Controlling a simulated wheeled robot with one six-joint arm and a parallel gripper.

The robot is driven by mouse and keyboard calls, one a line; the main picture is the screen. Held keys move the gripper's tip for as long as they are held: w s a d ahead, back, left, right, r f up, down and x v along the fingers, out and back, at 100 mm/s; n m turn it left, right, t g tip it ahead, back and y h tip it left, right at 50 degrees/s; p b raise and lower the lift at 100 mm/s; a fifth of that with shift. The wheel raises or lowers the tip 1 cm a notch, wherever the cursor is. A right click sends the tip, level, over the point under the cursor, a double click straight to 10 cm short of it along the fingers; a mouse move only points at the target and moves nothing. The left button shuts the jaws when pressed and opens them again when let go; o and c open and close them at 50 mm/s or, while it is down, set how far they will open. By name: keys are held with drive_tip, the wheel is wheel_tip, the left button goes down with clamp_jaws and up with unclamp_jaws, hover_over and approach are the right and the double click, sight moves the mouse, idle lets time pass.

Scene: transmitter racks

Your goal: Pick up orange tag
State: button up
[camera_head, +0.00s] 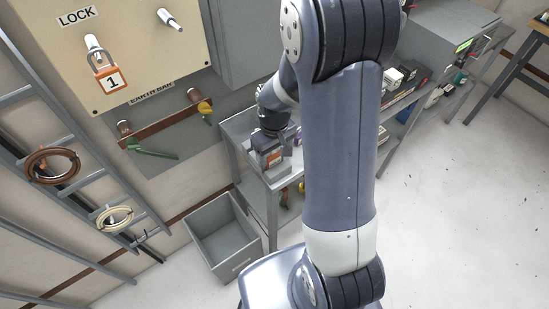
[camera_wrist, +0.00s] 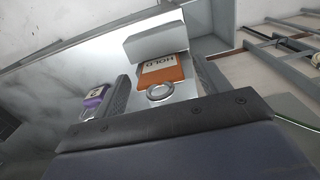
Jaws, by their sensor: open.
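The orange tag (camera_wrist: 165,70) reads "HOLD" and has a metal ring (camera_wrist: 160,91) at its near end. In the wrist view it lies between the two fingers of my gripper (camera_wrist: 161,77), which are open with one on each side. I cannot tell whether either finger touches it. In the head view my gripper (camera_head: 270,147) is low over the narrow grey bench (camera_head: 238,128), and a small orange patch, likely the tag, shows beside it. A purple tag (camera_wrist: 95,98) lies left of the left finger.
A grey block (camera_wrist: 155,40) stands just beyond the orange tag. A grey open bin (camera_head: 222,238) is on the floor by the bench. An orange padlock marked 1 (camera_head: 108,80) hangs on the beige panel.

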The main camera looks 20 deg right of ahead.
drive_tip(key=shift+f, duration=0.85)
drive_tip(key=c, duration=1.1)
drive_tip(key=shift+r, duration=0.1)
wheel_tip(320, 180, up, 10)
